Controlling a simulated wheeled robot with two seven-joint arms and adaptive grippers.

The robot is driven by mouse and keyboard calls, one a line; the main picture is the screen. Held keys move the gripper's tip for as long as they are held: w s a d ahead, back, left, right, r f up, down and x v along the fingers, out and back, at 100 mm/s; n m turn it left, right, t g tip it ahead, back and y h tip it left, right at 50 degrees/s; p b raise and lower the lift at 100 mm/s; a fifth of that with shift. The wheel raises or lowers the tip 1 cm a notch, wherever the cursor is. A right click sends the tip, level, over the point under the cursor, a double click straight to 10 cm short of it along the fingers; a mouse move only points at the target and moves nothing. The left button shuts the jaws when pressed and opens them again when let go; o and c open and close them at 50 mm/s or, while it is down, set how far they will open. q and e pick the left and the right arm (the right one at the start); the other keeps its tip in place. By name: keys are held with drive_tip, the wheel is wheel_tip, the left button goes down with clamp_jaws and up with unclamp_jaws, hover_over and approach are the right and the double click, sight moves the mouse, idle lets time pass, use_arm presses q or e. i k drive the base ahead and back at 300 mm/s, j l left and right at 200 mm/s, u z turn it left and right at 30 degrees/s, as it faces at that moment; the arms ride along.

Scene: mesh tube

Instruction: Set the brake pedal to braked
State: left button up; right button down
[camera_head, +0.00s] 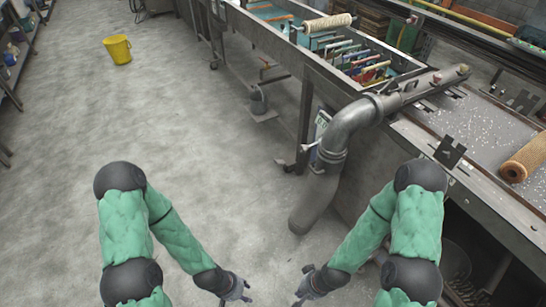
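I cannot pick out the brake pedal for certain. A small dark pedal-like part (258,99) sits low by the legs of the long metal table (306,105), near the floor. Its setting is too small to tell. My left gripper (238,293) is at the bottom middle, low in the picture, with its fingers apart and nothing seen between them. My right gripper (302,286) is to the right of it, also with fingers apart and empty. Both grippers are well apart from the table legs and the pedal-like part.
A thick grey pipe (335,150) bends down beside the table, ahead of my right arm. A metal bench (485,135) with a tan mesh roll (527,158) stands at the right. A yellow bucket (118,49) stands on the grey floor.

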sight(282, 162)
drive_tip(key=i+j+u, duration=0.25)
drive_tip(key=i, duration=0.6)
drive_tip(key=i+u, duration=0.3)
drive_tip(key=i, duration=0.55)
drive_tip(key=i+j+z, duration=0.1)
drive_tip(key=i+z, duration=0.2)
drive_tip(key=i, duration=0.2)
drive_tip(key=i+j+z, duration=0.3)
drive_tip(key=i, duration=0.2)
drive_tip(key=i+j+z, duration=0.3)
drive_tip(key=i, duration=0.2)
